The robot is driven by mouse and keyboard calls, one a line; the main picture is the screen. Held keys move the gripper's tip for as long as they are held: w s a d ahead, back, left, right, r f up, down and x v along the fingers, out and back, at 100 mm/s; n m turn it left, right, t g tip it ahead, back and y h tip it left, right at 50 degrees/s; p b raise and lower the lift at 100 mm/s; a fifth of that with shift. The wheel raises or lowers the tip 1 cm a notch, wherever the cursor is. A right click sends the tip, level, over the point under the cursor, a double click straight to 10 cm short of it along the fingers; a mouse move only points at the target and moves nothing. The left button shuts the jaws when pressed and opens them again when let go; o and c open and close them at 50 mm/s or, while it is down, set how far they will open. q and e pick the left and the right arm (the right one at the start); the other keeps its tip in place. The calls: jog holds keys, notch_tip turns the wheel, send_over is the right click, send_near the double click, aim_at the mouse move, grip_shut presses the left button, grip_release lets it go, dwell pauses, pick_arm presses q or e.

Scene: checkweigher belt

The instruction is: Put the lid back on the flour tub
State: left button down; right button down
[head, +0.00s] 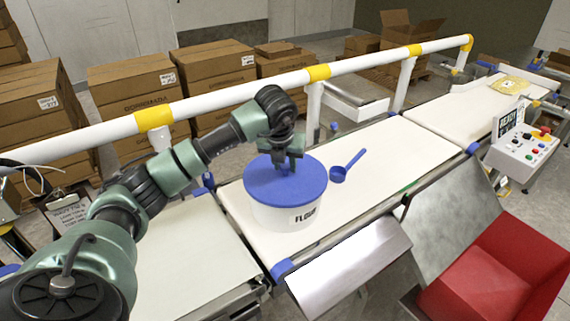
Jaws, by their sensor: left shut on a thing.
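The flour tub (283,214) is a white round tub with the word FLOUR on its side, standing on the pale belt. The blue lid (302,180) lies over the tub's top and looks level. From this view I cannot tell whether it is seated or slightly above the rim. My left gripper (284,172) comes down from above and is shut on the lid near its centre; the fingertips and the part they grip are mostly hidden. My right gripper is not in view.
A blue scoop (346,166) lies on the belt just right of the tub. A white rail with yellow bands (317,73) runs behind the belt. A control panel (527,142) stands at the right, and a red bin (490,275) at the front right. The belt beyond the scoop is clear.

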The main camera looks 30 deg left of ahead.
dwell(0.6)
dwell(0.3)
pick_arm(q)
jog(key=c, duration=0.5)
grip_release()
jog(key=shift+r+p, duration=0.5)
jog(key=shift+r, duration=0.5)
jog(key=shift+r+p, duration=1.45)
jog(key=shift+r, duration=1.05)
